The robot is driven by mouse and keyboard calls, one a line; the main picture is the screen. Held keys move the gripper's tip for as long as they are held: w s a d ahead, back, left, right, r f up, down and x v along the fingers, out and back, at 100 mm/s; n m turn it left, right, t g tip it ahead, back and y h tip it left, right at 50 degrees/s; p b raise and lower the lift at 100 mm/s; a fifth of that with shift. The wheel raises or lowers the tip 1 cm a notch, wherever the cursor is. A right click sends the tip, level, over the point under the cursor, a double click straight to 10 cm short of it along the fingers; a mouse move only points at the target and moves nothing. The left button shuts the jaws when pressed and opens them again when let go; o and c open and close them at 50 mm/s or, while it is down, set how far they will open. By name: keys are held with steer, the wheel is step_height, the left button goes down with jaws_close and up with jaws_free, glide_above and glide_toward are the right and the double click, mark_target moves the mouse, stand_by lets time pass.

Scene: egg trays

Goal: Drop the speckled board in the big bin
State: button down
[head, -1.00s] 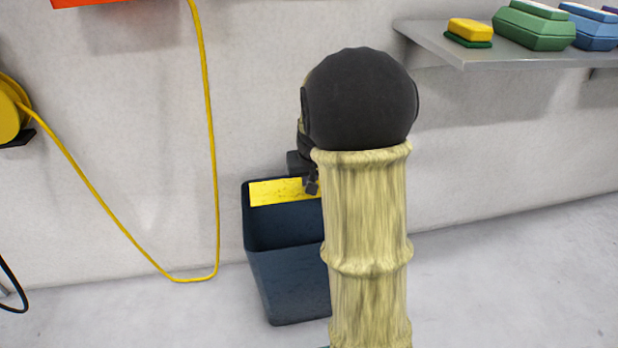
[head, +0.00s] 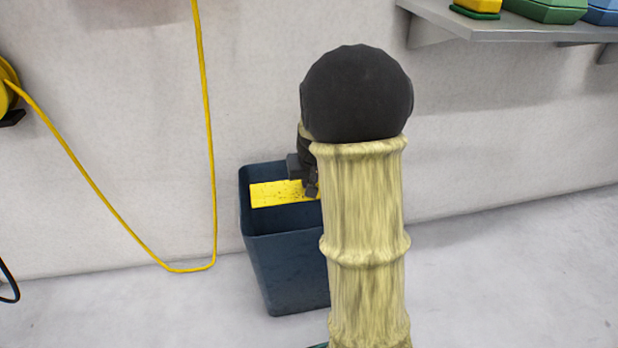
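The speckled board (head: 277,194) is a flat yellow rectangle with dark specks. It shows over the mouth of the big bin (head: 285,270), a dark blue open-topped bin on the floor against the wall. My gripper (head: 311,190) is at the board's right end and appears shut on it. My own arm hides most of the gripper and the right side of the bin. How far the board is above or below the bin's rim is hard to tell.
A grey wall shelf (head: 480,27) with boxes is at the upper right. A yellow hose (head: 208,120) hangs on the wall left of the bin, from a yellow reel (head: 7,95). The floor left of the bin is clear.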

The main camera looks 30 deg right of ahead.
step_height(320, 180, down, 9)
steer(key=b, duration=0.5)
steer(key=shift+r, duration=0.15)
stand_by(0.4)
steer(key=c, duration=1.4)
jaws_free()
steer(key=shift+c, duration=0.2)
steer(key=shift+r, duration=0.1)
steer(key=p+v, duration=1)
steer(key=v, duration=0.7)
steer(key=shift+p, duration=0.3)
steer(key=shift+r, duration=0.1)
